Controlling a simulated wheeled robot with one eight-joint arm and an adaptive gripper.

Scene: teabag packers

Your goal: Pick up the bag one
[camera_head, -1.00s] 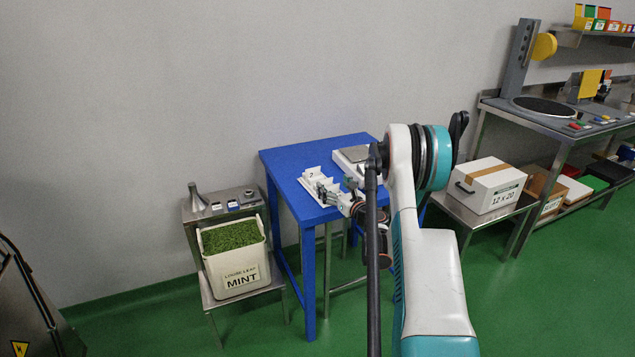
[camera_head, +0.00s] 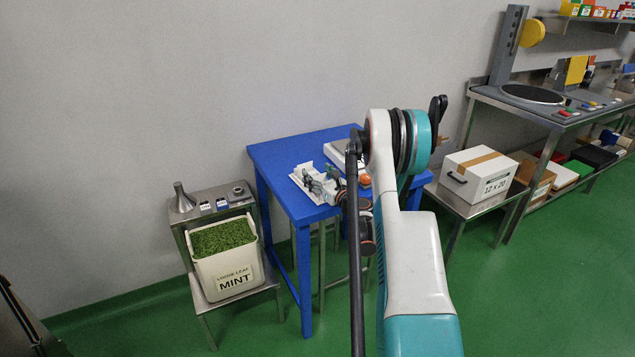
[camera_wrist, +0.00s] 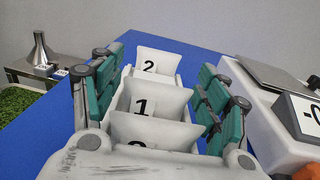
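The bag marked 1 (camera_wrist: 146,102) is a white bag standing in a white rack, seen in the wrist view. A bag marked 2 (camera_wrist: 157,66) stands beyond it, and another white bag (camera_wrist: 150,132) stands nearer, its number mostly hidden. My gripper (camera_wrist: 152,90) is open, with its green-padded fingers to the left and right of the bags. No bag is visibly clamped. In the head view my gripper (camera_head: 322,182) is over the white rack (camera_head: 301,171) on the blue table and hides much of it.
A white scale (camera_wrist: 268,110) stands right of the rack, close to the right finger. The blue table (camera_head: 285,151) has bare room at its back left. A bin of mint (camera_head: 231,280) stands left of the table, and a white carton (camera_head: 478,172) to its right.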

